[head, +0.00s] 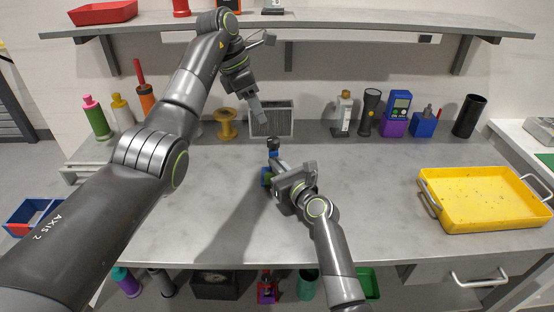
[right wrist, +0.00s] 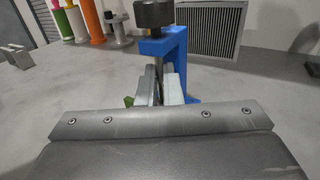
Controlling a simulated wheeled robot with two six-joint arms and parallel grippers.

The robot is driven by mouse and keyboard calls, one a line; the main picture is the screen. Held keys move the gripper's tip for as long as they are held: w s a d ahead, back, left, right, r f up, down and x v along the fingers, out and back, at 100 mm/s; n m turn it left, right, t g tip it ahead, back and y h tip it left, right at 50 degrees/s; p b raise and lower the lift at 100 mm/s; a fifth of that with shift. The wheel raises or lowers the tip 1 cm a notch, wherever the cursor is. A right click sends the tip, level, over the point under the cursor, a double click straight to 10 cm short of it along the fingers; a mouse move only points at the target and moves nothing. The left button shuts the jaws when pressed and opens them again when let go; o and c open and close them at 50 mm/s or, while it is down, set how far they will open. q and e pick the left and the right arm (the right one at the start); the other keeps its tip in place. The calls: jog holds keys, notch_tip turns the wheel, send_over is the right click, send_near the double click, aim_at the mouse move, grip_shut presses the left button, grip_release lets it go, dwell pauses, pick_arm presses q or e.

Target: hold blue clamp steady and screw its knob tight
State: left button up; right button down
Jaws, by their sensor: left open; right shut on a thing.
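The blue clamp (head: 266,176) stands on the grey workbench near its middle, with a dark knob (head: 273,143) at its top. In the right wrist view the blue frame (right wrist: 178,58) stands upright beyond the fingers, with the black knob (right wrist: 154,13) above it. My right gripper (head: 274,178) is shut on the clamp, low down; its fingers hide part of the frame. My left gripper (head: 261,112) is open and empty, above and slightly left of the knob, apart from it. A small green part (right wrist: 129,101) shows beside the right fingers.
A yellow tray (head: 480,225) lies at the right of the workbench (head: 370,200). Along the back stand bottles, a yellow spool (head: 227,124), a grey vent panel (head: 285,121), a flashlight (head: 369,112) and a black cup (head: 469,116). A shelf (head: 340,28) runs above. The bench between clamp and tray is clear.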

aim_at(274, 139)
pick_arm(q)
jog(key=f+h, duration=0.1)
jog(key=d+f+t+h, duration=0.1)
jog(key=f, duration=0.1)
jog(key=d+f+h, duration=0.1)
jog(key=shift+w+d+f+n+t+h, duration=0.2)
jog(key=shift+w+f+n+t+h, duration=0.1)
jog(key=shift+w+f+t+h, duration=0.1)
jog(key=s+a+f+n+t+h, duration=0.4)
jog(key=s+a+f+t+h, duration=0.2)
jog(key=s+a+t+h, duration=0.15)
jog(key=shift+y, duration=0.25)
jog(key=x, duration=1.1)
jog(key=shift+w, duration=0.55)
jog(key=c, duration=1)
jog(key=shift+f+m+g+h, duration=0.1)
jog(key=shift+m+g+h, duration=0.55)
jog(key=shift+m+g, duration=0.75)
jog(key=shift+m+g+h, duration=0.65)
jog(key=shift+m+g, duration=0.15)
jog(key=shift+g, duration=1.05)
jog(key=shift+m+g, duration=0.5)
jog(key=shift+g, duration=0.3)
jog(key=o, duration=1)
